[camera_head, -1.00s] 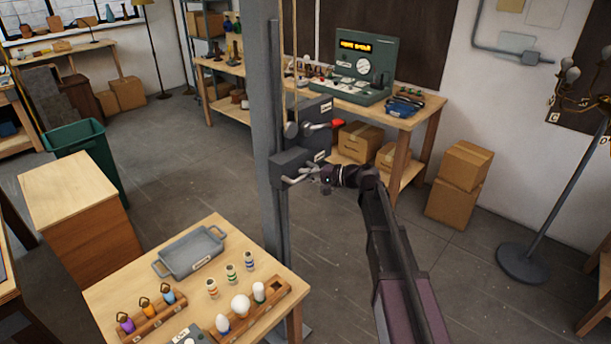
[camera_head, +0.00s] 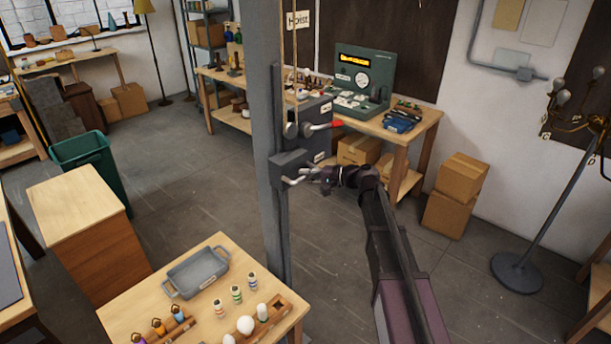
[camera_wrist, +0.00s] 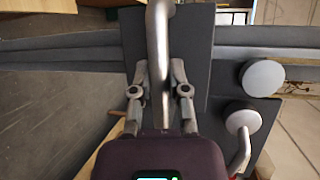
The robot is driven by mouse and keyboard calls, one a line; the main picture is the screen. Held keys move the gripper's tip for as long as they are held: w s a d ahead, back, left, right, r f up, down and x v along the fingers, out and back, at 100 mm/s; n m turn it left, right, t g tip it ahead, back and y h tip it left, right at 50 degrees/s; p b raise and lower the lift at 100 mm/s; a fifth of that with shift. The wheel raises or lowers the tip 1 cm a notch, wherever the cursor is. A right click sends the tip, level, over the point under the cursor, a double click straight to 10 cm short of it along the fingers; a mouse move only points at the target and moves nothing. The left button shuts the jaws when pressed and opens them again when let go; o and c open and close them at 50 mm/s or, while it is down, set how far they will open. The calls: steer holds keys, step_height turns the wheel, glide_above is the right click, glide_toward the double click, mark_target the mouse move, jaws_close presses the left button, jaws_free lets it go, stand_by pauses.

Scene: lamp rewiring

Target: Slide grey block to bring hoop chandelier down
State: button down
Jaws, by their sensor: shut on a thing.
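The grey block (camera_head: 288,164) sits on the grey upright post (camera_head: 262,90), below a dark box with a red-tipped lever (camera_head: 322,126). A pale bar handle (camera_head: 294,180) sticks out from the block. My gripper (camera_head: 314,174) reaches in from the right and is shut on this handle. In the wrist view, the two fingers of my gripper (camera_wrist: 161,88) lie on either side of the handle (camera_wrist: 158,45), in front of the grey block (camera_wrist: 195,50).
A small table (camera_head: 140,300) with a grey tray (camera_head: 197,272), bulbs and coloured parts stands at the lower left. A bench (camera_head: 415,130) with a green console is behind the post. A floor stand (camera_head: 516,272) and cardboard boxes (camera_head: 455,190) are to the right. Open floor lies between.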

steer(key=shift+w+r, duration=0.2)
steer(key=c, duration=0.6)
jaws_free()
steer(key=shift+s+r, duration=0.1)
steer(key=shift+s, duration=0.15)
